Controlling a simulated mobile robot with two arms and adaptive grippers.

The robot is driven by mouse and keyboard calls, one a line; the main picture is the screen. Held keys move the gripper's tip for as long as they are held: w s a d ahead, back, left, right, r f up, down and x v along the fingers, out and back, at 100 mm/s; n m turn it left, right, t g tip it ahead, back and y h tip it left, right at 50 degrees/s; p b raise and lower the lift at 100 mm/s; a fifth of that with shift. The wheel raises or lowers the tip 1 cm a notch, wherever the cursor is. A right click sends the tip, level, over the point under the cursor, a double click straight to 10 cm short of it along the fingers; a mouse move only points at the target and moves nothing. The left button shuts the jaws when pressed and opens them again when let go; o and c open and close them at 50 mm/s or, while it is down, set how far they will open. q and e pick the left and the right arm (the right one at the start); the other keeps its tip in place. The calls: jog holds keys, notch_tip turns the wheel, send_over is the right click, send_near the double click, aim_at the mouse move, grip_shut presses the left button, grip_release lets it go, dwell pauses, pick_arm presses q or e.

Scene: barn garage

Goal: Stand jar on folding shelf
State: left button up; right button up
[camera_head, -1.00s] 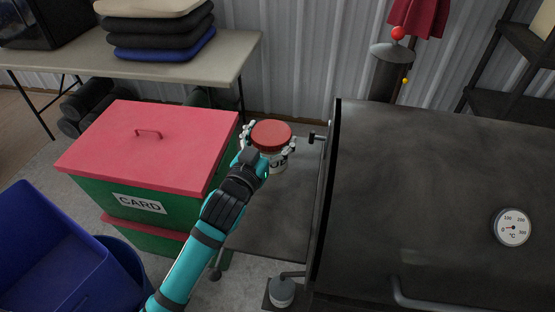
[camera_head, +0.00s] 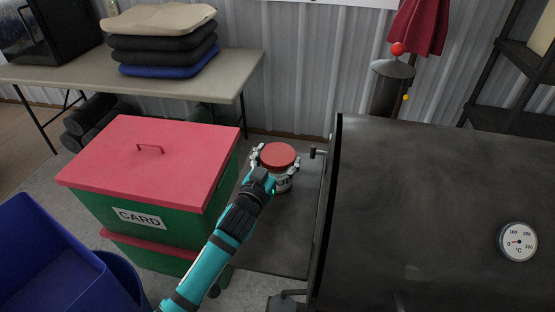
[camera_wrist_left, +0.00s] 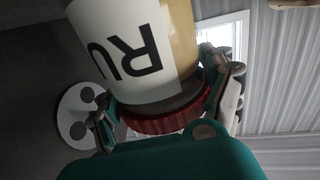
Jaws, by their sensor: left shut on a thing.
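The jar (camera_head: 285,182) has a red lid and a white label with dark letters. My left gripper (camera_head: 275,163) is shut around its top, just below the lid. The jar also fills the upper middle of the left wrist view (camera_wrist_left: 130,50), with its red lid toward my gripper. The folding shelf (camera_head: 275,235) is a dark flat panel on the left side of the large dark barbecue. The jar looks upright over the shelf's far part. I cannot tell whether its base touches, as my gripper hides part of it. My right gripper is not in view.
The barbecue (camera_head: 430,210) stands close on the right, with a small knob beside the jar. A green bin with a red lid (camera_head: 160,155), marked CARD, stands left of the shelf. Blue bins are at the lower left. A table with cushions (camera_head: 165,45) stands behind.

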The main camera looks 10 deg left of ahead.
pick_arm(q)
jog(key=o, duration=1.2)
jog(key=shift+o, duration=0.2)
jog(key=s, duration=0.4)
jog(key=s+a, duration=0.1)
jog(key=s, duration=0.3)
jog(key=s+a, duration=0.1)
jog(key=s, duration=0.2)
jog(key=shift+s+a+b, duration=0.15)
jog(key=shift+s+b, duration=0.15)
jog(key=shift+s, duration=0.1)
